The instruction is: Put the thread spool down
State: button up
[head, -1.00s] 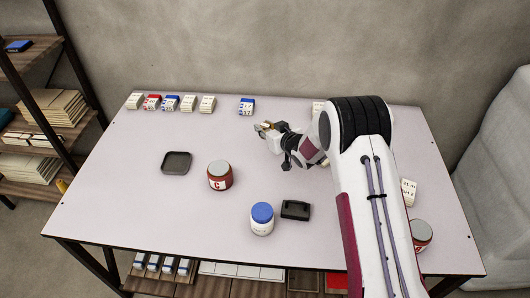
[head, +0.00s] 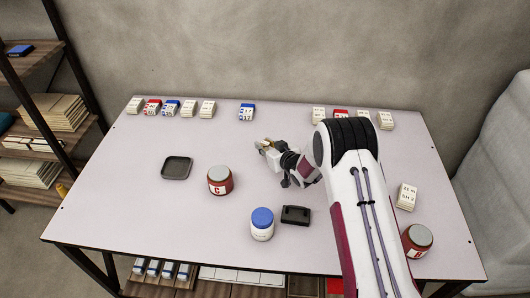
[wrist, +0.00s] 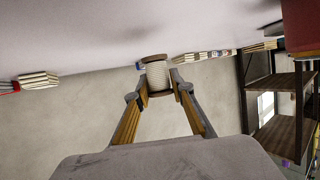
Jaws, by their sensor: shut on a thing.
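The thread spool (wrist: 157,76), with cream thread and brown end flanges, is between the fingertips of my gripper (wrist: 158,88) in the wrist view. The gripper is shut on it. In the head view my gripper (head: 263,147) is over the middle of the table (head: 140,205), behind and to the right of the red jar. The spool is too small and partly covered there to make out clearly. I cannot tell how high it is above the table.
A dark square tray (head: 177,167), a red jar (head: 220,182), a blue-capped white jar (head: 262,226) and a black box (head: 296,214) stand on the table. Small labelled blocks (head: 247,112) line the back edge. Another red jar (head: 417,240) is at right.

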jog(key=shift+f, duration=1.85)
jog(key=o, duration=1)
jog(key=shift+f, duration=0.1)
jog(key=shift+c, duration=0.2)
jog(key=shift+v, duration=3.8)
